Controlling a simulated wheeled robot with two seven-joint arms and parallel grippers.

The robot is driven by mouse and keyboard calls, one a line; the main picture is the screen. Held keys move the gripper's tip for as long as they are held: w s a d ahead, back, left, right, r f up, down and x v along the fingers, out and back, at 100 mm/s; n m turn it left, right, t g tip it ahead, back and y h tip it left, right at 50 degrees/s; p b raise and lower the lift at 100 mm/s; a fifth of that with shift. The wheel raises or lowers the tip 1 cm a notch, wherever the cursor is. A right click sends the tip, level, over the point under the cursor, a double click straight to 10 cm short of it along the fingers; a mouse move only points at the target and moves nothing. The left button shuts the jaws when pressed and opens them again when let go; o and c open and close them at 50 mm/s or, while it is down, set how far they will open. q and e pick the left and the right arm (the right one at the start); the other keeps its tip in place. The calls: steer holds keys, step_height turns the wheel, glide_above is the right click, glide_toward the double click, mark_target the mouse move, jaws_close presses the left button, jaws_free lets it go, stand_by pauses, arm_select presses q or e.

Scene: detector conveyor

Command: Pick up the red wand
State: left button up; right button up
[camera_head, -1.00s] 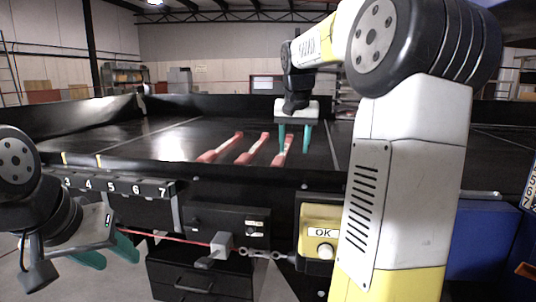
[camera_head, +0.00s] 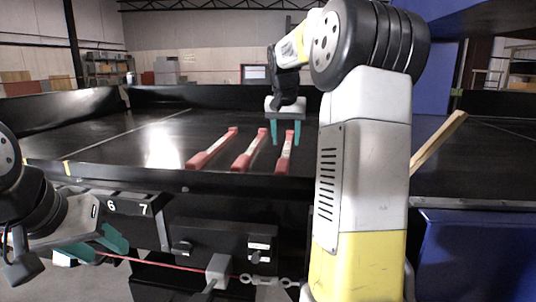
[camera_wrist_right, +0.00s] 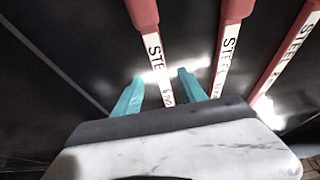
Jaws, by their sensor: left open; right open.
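Three red wands with white label strips lie side by side on the black conveyor: a left one (camera_head: 212,149), a middle one (camera_head: 250,150) and a right one (camera_head: 285,153). My right gripper (camera_head: 286,141) is open over the far part of the right wand. In the right wrist view the open teal fingers (camera_wrist_right: 163,88) lie either side of one wand (camera_wrist_right: 149,35), marked STEEL; contact cannot be told. Two more wands (camera_wrist_right: 228,45) (camera_wrist_right: 288,60) lie to its right there. My left gripper (camera_head: 103,246) is open and empty at the lower left, before the conveyor's front edge.
A numbered black rack (camera_head: 127,209) stands at the conveyor's front, near my left gripper. A red cord and a chain (camera_head: 264,281) hang below. A wooden bar (camera_head: 438,143) and a blue bin (camera_head: 475,255) are on the right. The conveyor left of the wands is clear.

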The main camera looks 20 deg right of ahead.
mark_target(286, 152)
steer(key=x, duration=0.5)
steer(key=shift+w, duration=0.2)
steer(key=shift+r, duration=0.1)
jaws_close()
